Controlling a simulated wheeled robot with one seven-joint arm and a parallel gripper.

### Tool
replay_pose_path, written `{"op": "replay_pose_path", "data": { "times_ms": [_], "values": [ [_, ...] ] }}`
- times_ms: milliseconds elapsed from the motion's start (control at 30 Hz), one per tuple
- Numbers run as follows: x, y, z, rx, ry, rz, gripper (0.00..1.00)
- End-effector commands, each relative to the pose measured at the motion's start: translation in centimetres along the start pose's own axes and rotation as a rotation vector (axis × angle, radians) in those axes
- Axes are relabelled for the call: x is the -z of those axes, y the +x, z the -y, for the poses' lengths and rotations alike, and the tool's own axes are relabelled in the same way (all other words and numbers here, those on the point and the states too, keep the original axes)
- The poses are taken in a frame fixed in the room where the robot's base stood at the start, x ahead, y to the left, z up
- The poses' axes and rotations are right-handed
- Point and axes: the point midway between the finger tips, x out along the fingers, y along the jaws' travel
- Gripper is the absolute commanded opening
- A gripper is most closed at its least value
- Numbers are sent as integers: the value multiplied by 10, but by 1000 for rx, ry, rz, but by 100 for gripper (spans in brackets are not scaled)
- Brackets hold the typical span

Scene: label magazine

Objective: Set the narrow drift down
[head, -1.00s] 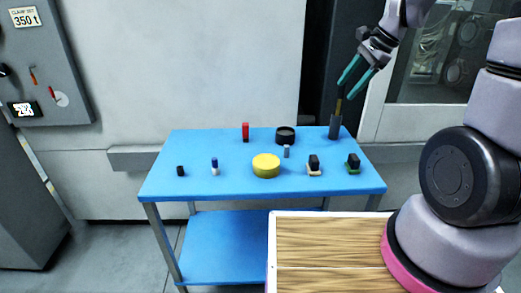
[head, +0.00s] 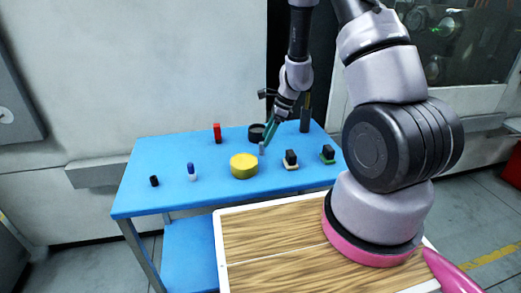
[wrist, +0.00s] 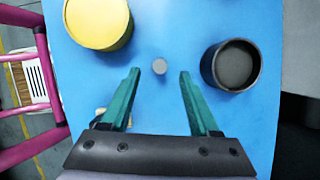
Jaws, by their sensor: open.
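My gripper (head: 268,137) is open, pointing down over the back middle of the blue table. In the wrist view the gripper (wrist: 160,73) holds nothing. A small grey upright pin (head: 262,149), perhaps the narrow drift, stands on the table; it shows as a grey disc (wrist: 159,66) centred between the fingertips, apart from both. A dark cup-like holder (head: 304,124) stands at the back right with a thin brownish piece (head: 307,100) rising from it; I cannot tell whether that is a drift.
A yellow round tin (head: 244,166) and a black open ring or cup (head: 256,132) flank the pin. A red block (head: 217,133), a blue-and-white bottle (head: 191,171), a small black cylinder (head: 154,181) and two black-topped stamps (head: 290,159) (head: 327,154) stand around. The table's front left (head: 140,203) is clear.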

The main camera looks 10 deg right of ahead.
Motion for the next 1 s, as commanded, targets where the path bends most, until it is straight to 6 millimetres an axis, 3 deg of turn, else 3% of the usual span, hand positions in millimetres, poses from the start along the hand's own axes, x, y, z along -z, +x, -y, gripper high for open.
{"op": "replay_pose_path", "data": {
  "times_ms": [333, 667, 800, 833, 1000],
  "values": [
    [0, 45, -1, -3, 0, -1, 62],
    [-1, 53, 0, 0, -1, 0, 62],
    [-1, 52, 0, 0, -1, 0, 8],
    [-1, 52, 0, 0, -1, 0, 0],
    [-1, 52, 0, 0, -1, 0, 0]
  ]
}}
